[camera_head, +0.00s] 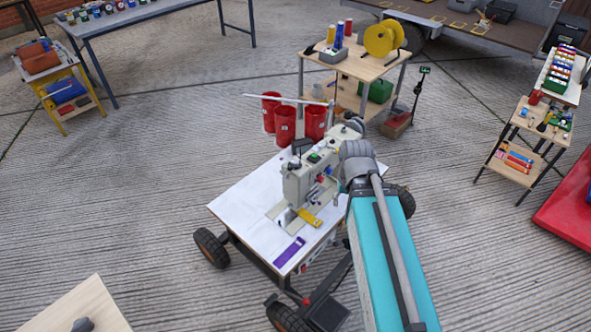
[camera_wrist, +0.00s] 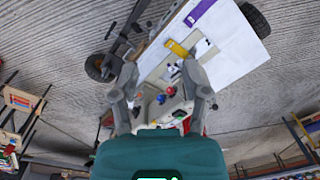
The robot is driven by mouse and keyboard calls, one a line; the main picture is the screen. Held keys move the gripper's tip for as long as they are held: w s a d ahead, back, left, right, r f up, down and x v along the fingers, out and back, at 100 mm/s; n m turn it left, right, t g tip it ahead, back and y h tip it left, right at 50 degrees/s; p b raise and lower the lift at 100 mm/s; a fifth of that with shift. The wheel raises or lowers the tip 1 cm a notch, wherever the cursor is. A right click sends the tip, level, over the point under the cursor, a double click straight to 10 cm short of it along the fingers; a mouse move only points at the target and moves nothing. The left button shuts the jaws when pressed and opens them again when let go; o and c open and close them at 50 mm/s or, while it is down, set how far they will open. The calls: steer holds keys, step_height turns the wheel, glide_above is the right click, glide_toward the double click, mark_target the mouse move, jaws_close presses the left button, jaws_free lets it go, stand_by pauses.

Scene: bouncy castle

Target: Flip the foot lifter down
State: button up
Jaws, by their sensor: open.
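A cream sewing machine (camera_head: 296,186) stands on a white-topped wheeled table (camera_head: 240,200). In the wrist view the machine (camera_wrist: 152,112) lies between and beyond my fingers, with a red knob (camera_wrist: 171,91) and a blue knob (camera_wrist: 161,99) on it. I cannot tell which small part is the foot lifter or how it is set. My gripper (camera_wrist: 161,80) is open, its two fingers spread either side of the knobs, with nothing held. In the head view my arm reaches the machine's right side and largely hides the gripper.
A yellow piece (camera_head: 310,217) and a purple piece (camera_head: 289,252) lie on the tabletop near the machine. Red bins (camera_head: 285,124) stand behind the table. A wooden workbench (camera_head: 355,68) with a yellow reel is farther back. Open concrete floor lies to the left.

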steer(key=w+f+m+b, duration=0.1)
steer(key=w+f+m+y+b, duration=0.1)
steer(key=w, duration=0.1)
steer(key=shift+a+f, duration=0.25)
steer(key=shift+a, duration=0.1)
jaws_close()
steer(key=w+f+m+t+y+b, duration=0.2)
steer(key=w+f+m+y+b, duration=0.1)
steer(key=w+m+b, duration=0.4)
steer(key=w+f+m+t+y+b, duration=0.2)
steer(key=w+f+m+y+b, duration=0.2)
steer(key=w+m, duration=0.7)
steer(key=shift+w+d+f+m+y+b, duration=0.25)
steer(key=shift+w+y+b, duration=0.95)
steer(key=shift+b, duration=1.1)
steer(key=shift+w+a, duration=0.1)
steer(key=shift+w, duration=0.1)
